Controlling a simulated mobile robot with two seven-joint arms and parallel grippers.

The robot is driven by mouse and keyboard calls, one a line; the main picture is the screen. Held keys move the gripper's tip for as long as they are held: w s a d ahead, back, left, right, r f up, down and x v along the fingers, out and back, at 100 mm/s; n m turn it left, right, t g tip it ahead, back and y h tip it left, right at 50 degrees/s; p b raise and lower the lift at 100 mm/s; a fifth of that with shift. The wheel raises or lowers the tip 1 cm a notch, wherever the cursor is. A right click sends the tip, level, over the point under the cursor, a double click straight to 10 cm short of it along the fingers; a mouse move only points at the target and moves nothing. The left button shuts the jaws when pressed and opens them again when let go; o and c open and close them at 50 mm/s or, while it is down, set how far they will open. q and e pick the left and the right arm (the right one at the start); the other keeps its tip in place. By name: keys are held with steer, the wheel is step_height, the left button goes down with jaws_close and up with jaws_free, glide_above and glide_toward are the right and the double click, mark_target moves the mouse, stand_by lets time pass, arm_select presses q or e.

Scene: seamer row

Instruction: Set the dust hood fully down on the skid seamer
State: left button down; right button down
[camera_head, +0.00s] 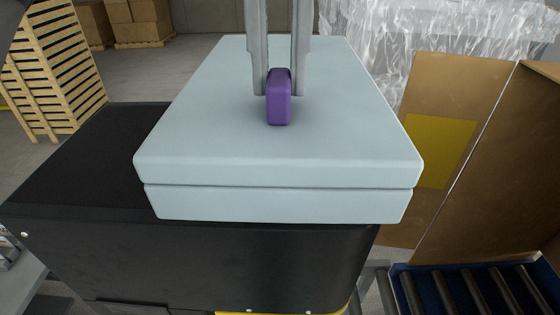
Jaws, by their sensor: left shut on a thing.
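The dust hood (210,130) is a pale blue slab with rounded edges and a purple handle (280,110) on top. It lies over the black seamer body (220,262). A dark line along the front separates its upper slab from a matching pale blue lower band (280,205). I cannot tell whether that band belongs to the hood or the seamer, or whether any gap remains. My left gripper (279,92) comes down from the top edge, its two grey fingers shut on either side of the handle. My right gripper is not in view.
An open cardboard box (450,90) with a yellow patch stands close on the right, with plastic-wrapped goods (370,50) behind. A blue-framed roller conveyor (470,290) is at lower right. Wooden pallets (55,70) and stacked cartons (140,20) stand at back left.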

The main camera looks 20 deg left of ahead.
arm_select(q)
step_height(320, 180, down, 11)
steer(key=shift+f, duration=0.15)
stand_by(0.4)
steer(key=shift+f, duration=0.15)
steer(key=c, duration=0.8)
jaws_free()
step_height(320, 180, up, 12)
steer(key=shift+r+p, duration=0.15)
steer(key=shift+p, duration=0.15)
